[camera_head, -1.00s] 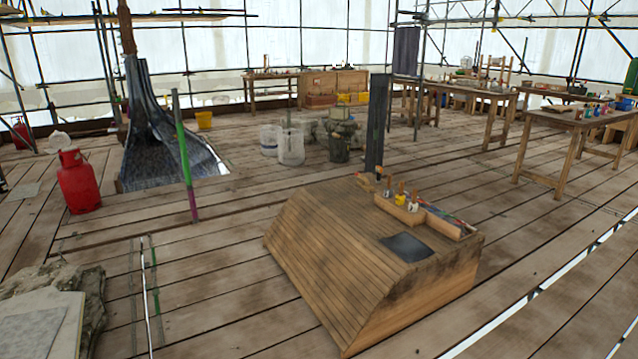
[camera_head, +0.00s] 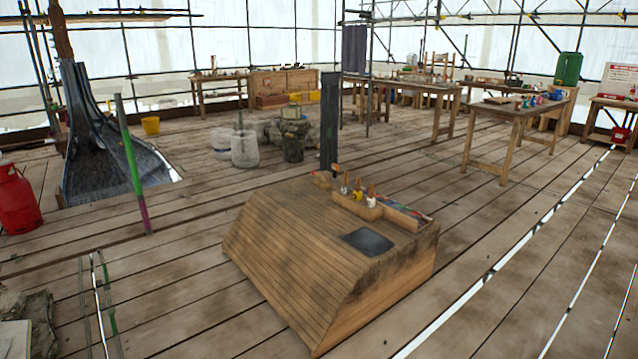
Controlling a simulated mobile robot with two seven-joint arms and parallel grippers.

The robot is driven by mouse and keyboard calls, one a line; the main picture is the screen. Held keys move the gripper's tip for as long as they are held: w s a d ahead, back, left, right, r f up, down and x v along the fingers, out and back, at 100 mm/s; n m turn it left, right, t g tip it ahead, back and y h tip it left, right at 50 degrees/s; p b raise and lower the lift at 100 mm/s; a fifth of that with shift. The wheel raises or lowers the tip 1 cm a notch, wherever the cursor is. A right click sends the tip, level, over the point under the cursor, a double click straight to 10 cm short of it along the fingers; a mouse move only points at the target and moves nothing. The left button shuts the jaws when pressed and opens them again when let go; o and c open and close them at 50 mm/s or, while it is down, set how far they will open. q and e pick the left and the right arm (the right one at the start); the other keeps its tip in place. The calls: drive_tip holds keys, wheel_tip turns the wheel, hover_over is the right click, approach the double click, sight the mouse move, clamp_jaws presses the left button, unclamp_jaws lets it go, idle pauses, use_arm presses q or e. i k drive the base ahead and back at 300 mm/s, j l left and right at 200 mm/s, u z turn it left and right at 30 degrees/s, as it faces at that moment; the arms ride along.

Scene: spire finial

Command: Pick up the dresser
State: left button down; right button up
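No thing in view can be told for sure to be the dresser; the small tools are too small to name. A sloped wooden plank-covered box (camera_head: 300,245) stands on the deck in front of me. On its top, a wooden tool tray (camera_head: 385,209) holds several small wooden-handled tools (camera_head: 358,190). A dark flat square (camera_head: 367,241) lies on the top nearer to me. A dark upright post (camera_head: 330,125) rises at the box's back edge. Neither of my grippers is in view.
Workbenches with small items, such as the near right one (camera_head: 515,110), stand at the back. A red gas cylinder (camera_head: 16,198) and a green pole (camera_head: 130,165) are at left. Pale buckets (camera_head: 245,148) stand behind the box. The plank deck (camera_head: 520,225) at right is clear, with bright gaps.

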sight(320, 181)
drive_tip(key=z, duration=0.2)
drive_tip(key=i+j+z, duration=0.1)
drive_tip(key=i+z, duration=0.25)
drive_tip(key=i, duration=0.6)
drive_tip(key=i+z, duration=0.35)
drive_tip(key=i, duration=0.15)
drive_tip(key=i+j+z, duration=0.1)
drive_tip(key=i+z, duration=0.25)
drive_tip(key=i, duration=0.15)
drive_tip(key=i+z, duration=0.45)
drive_tip(key=i, duration=3.05)
drive_tip(key=i+u, duration=0.3)
drive_tip(key=i, duration=0.25)
drive_tip(key=i+l+u, duration=0.1)
drive_tip(key=i+u, duration=0.2)
drive_tip(key=i, duration=0.2)
